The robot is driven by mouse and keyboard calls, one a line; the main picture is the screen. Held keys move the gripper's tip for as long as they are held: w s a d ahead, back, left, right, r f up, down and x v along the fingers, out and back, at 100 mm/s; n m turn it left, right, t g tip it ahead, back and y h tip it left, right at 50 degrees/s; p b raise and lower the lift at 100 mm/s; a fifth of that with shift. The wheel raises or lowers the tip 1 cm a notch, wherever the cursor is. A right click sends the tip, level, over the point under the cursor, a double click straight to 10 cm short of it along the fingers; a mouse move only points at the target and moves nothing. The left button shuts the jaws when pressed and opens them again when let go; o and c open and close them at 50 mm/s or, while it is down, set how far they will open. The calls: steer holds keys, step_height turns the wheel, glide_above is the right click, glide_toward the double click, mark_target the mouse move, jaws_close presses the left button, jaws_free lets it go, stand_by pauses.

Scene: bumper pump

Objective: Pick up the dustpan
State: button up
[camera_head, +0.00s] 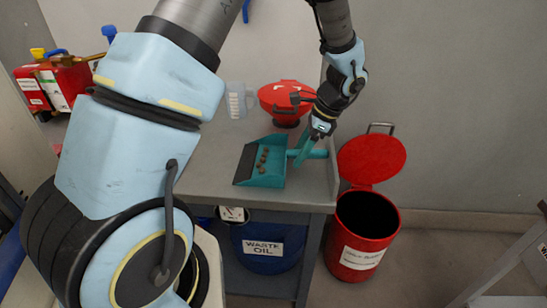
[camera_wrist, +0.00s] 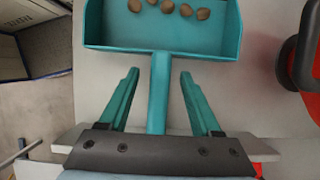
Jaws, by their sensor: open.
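The teal dustpan (camera_head: 261,164) lies on the grey workbench near its right end, with several small brown round pieces in its pan. Its handle points right, toward the bench's raised end edge. In the wrist view the dustpan's pan (camera_wrist: 165,42) is at the top and its handle (camera_wrist: 158,95) runs down the middle. My gripper (camera_head: 302,152) is at the handle. In the wrist view my gripper (camera_wrist: 157,78) is open, with one teal finger on each side of the handle and a gap on both sides. The handle's end is hidden behind the gripper body.
A red funnel (camera_head: 287,97) and a clear measuring jug (camera_head: 237,100) stand behind the dustpan. The bench's raised end plate (camera_head: 334,172) is close on the right. An open red bin (camera_head: 362,235) stands on the floor beyond it. A blue waste oil drum (camera_head: 266,248) is below.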

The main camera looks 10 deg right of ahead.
steer(key=shift+x, duration=0.9)
jaws_close()
